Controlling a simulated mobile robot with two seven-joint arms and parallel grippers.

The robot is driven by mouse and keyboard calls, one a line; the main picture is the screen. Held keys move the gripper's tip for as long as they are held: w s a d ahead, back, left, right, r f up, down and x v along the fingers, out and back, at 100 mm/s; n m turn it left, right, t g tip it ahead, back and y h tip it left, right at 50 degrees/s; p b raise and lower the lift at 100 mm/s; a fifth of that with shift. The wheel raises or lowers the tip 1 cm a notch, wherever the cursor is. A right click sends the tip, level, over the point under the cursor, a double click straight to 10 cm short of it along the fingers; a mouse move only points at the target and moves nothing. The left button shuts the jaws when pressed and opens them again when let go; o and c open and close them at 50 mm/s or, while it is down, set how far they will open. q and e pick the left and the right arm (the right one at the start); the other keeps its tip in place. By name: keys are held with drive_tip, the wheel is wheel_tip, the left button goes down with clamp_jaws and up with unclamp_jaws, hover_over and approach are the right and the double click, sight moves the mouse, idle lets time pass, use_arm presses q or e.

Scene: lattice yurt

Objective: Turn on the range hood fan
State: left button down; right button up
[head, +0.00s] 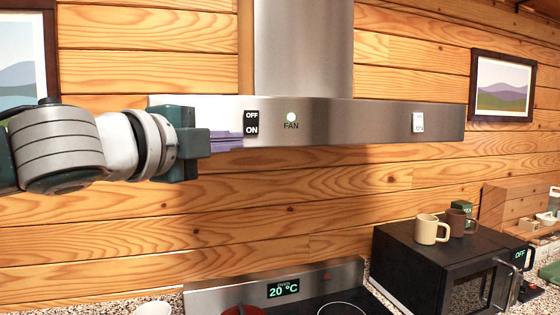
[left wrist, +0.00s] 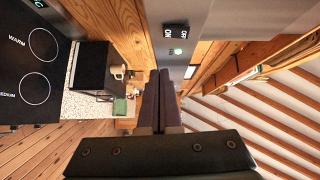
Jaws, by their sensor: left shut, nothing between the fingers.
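The steel range hood (head: 365,122) spans the wall above the stove. Its front has a black rocker switch (head: 251,123), marked OFF above and ON below. Right of it is a small, pale glowing light (head: 291,117) over the word FAN. The switch (left wrist: 176,31) and the light (left wrist: 176,51), greenish here, also show in the left wrist view. Which half of the switch is pressed in is unclear. My left gripper (head: 240,143) is shut and empty, its fingertips just left of the switch's lower half; contact cannot be told. My right gripper is not in view.
A white switch (head: 418,121) sits at the hood's right. Below are the stove, with a 20 °C display (head: 283,288), and a black microwave (head: 400,255) with a cream mug (head: 427,229) and a brown mug (head: 457,223) on it. Space before the hood's middle is clear.

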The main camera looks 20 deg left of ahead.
use_arm(q)
drive_tip(key=v, duration=0.1)
drive_tip(key=b+v, duration=0.1)
drive_tip(key=v, duration=0.1)
drive_tip(key=b+v, duration=0.1)
drive_tip(key=shift+s+a+f, duration=0.1)
drive_tip(key=shift+s+f, duration=0.15)
drive_tip(key=shift+f, duration=0.05)
